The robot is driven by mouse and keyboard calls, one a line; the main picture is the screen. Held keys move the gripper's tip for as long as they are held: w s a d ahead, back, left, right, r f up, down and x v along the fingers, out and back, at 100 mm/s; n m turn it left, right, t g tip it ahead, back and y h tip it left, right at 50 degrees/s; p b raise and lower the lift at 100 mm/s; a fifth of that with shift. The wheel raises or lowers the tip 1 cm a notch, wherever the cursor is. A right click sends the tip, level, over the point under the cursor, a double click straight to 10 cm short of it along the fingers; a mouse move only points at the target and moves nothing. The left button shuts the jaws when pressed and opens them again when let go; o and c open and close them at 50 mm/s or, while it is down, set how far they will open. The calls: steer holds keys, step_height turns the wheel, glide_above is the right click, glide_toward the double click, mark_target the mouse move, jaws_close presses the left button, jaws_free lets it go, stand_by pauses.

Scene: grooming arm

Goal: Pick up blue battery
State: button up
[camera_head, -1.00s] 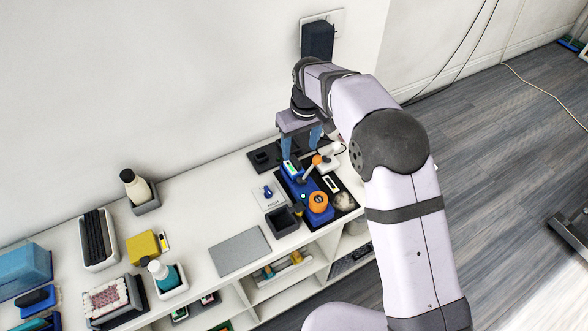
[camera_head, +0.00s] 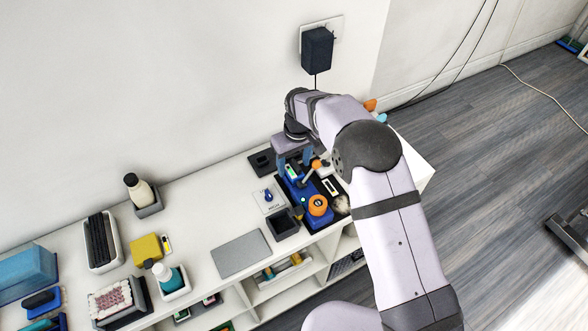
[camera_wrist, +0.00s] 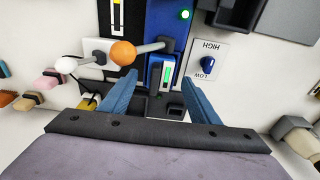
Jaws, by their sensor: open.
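The blue battery (camera_wrist: 154,76) with a lit green strip sits at the near end of a blue charger unit (camera_wrist: 165,22) in the wrist view. In the head view the charger (camera_head: 300,190) stands on the shelf top, and the battery is partly hidden by my gripper. My gripper (camera_wrist: 161,78) is open and empty. Its two blue fingers lie one on each side of the battery in the wrist view, apart from it. In the head view my gripper (camera_head: 295,164) is low over the charger's back end.
An orange-tipped lever (camera_wrist: 122,52) sticks out close beside the battery. A blue knob (camera_wrist: 208,65) on a HIGH/LOW plate is on the other side. An orange knob (camera_head: 318,205) and an open black box (camera_head: 282,224) are near. A grey pad (camera_head: 240,254) lies to the left.

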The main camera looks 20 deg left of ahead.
mark_target(294, 170)
steer(key=shift+w+a+f, duration=0.1)
steer(key=shift+f, duration=0.8)
steer(key=c, duration=1.2)
steer(key=shift+c, duration=0.2)
steer(key=shift+r, duration=0.15)
step_height(294, 170, up, 10)
steer(key=b, duration=0.2)
